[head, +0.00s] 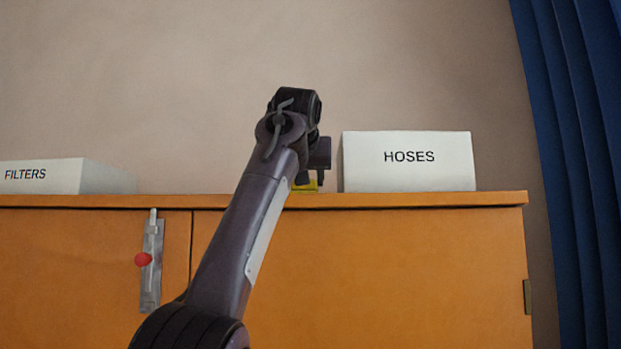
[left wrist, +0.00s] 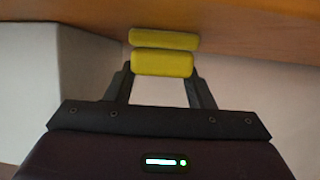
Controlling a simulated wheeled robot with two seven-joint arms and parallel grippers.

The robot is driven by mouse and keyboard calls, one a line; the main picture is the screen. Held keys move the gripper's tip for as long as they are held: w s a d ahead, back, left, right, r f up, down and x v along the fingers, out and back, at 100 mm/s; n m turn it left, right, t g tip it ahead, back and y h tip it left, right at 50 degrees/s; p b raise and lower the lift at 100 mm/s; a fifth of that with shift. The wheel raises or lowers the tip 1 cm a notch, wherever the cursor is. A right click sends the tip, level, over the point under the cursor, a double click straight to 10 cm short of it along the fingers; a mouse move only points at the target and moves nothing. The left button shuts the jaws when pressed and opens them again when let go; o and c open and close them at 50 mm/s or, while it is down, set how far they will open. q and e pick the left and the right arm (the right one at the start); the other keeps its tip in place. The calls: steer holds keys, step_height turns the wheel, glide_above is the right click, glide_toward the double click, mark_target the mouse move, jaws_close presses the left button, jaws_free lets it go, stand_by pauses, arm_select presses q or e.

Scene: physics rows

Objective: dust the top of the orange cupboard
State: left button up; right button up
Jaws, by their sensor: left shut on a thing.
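The orange cupboard (head: 390,265) fills the lower part of the head view, its top edge (head: 420,199) seen nearly side-on. My left gripper (head: 304,180) is at the cupboard top, left of the HOSES box, largely hidden by my own arm. In the left wrist view the gripper (left wrist: 162,72) is shut on a yellow block (left wrist: 162,63). A second yellow strip lies just beyond it against the orange wood (left wrist: 240,18); whether it is part of the block or a reflection I cannot tell. The yellow also shows low at the cupboard top in the head view (head: 311,187). Contact is unclear.
A white box marked HOSES (head: 408,172) stands right of the gripper. A white box marked FILTERS (head: 42,177) stands at the far left. Between them the top looks clear. A blue curtain (head: 575,150) hangs at right.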

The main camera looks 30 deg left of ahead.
arm_select(q)
steer(key=s+a, duration=0.2)
steer(key=a, duration=0.1)
steer(key=shift+a, duration=0.2)
steer(key=shift+s+a, duration=0.2)
steer(key=shift+a, duration=0.2)
steer(key=shift+s+a+b, duration=0.2)
steer(key=shift+s+a, duration=0.4)
steer(key=shift+a, duration=0.35)
steer(key=shift+s+a+b, duration=0.15)
steer(key=shift+s+a, duration=0.4)
steer(key=shift+a, duration=0.4)
steer(key=shift+s+a, duration=0.5)
steer(key=shift+a, duration=0.35)
steer(key=shift+s+a, duration=0.5)
steer(key=shift+a, duration=0.35)
arm_select(e)
steer(key=shift+s+a+f, duration=0.15)
steer(key=shift+a+f, duration=0.15)
steer(key=shift+a, duration=0.35)
